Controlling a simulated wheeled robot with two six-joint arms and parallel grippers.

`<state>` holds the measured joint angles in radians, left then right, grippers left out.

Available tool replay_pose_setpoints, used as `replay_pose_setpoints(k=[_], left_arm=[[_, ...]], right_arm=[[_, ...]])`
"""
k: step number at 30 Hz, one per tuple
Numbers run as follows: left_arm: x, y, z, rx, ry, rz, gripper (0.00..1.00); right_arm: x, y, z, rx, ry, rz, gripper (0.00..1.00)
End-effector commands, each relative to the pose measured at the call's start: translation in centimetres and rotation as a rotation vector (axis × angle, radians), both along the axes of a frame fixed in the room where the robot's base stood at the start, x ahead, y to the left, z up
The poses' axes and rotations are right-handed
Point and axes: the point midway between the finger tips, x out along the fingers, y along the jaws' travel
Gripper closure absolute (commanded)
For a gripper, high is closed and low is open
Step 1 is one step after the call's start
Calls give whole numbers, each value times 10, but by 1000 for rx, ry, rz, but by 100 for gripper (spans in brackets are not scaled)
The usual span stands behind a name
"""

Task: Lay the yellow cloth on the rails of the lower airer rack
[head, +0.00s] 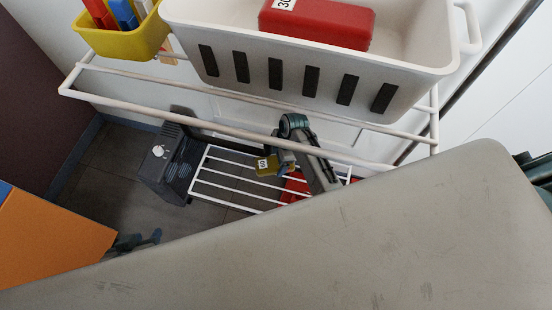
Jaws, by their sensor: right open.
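The lower airer rack (234,190) has white rails and sits low, in the middle of the head view. A small yellow piece with a white tag, which looks like the folded yellow cloth (267,170), shows over its rails. I cannot tell whether it touches them. My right gripper (281,161) is open, at the upper right of the cloth, and partly hidden by its own arm. My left gripper (138,241) is at the lower left, away from the rack, small and dark; its jaw opening is unclear.
A white upper rack (240,128) carries a white basket (420,83) with a red box (320,25), and a yellow bin (125,42). A dark heater-like box (165,165) stands left of the lower rack. Something red (296,186) shows by it. A large grey surface (400,225) blocks the foreground.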

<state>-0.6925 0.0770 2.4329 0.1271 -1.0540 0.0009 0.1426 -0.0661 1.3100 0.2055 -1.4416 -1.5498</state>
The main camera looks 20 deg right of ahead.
Motion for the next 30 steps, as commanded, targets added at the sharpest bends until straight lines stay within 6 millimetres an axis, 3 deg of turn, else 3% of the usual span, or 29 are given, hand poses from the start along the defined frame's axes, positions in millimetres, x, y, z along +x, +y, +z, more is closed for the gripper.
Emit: replay_pose_setpoints(k=[9, 15, 25, 30], left_arm=[[-7, 12, 17, 71, 122, -10, 64], [-12, 17, 21, 99, 176, -9, 64], [-14, 19, 21, 108, 195, -8, 64], [-14, 19, 21, 108, 195, -8, 64]], right_arm=[[0, -19, 69, -1, -3, 0, 13], [-1, -26, 96, -1, -1, 0, 13], [-4, -30, 105, -3, 0, -15, 13], [-38, -45, 104, -36, -12, -224, 13]])
